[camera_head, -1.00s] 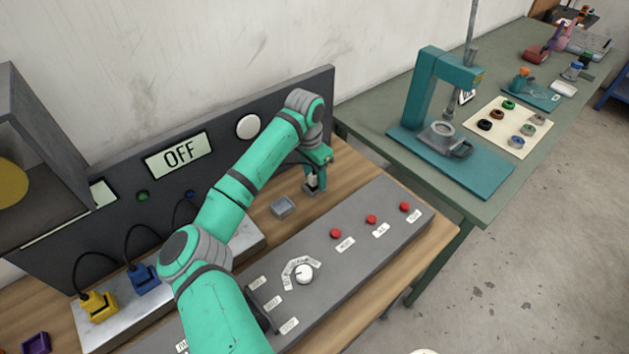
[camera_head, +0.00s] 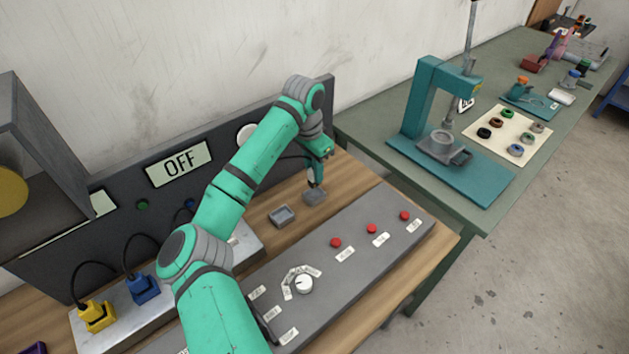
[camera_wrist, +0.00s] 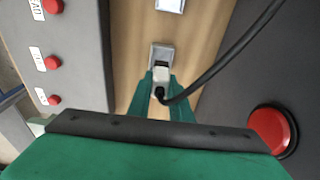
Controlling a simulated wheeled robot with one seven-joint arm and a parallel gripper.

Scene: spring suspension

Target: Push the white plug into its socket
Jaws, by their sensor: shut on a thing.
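The white plug (camera_wrist: 161,75) shows in the wrist view with its black cable (camera_wrist: 215,74) running up to the right. My gripper (camera_wrist: 161,92) is shut on it, with a green finger on each side. In the head view my gripper (camera_head: 316,180) points down over a small grey socket (camera_head: 314,197) on the wooden bench. The same grey socket (camera_wrist: 161,50) lies just beyond the plug in the wrist view, with a dark opening beside the plug's front end. I cannot tell whether the plug is in the opening. The fingers hide part of the plug.
A second grey socket (camera_head: 282,215) lies to the left. A grey panel (camera_head: 330,270) with red buttons and a dial stands in front. A dark back panel (camera_head: 110,235) shows OFF. Yellow (camera_head: 97,315) and blue (camera_head: 143,288) plugs sit on a metal strip at left.

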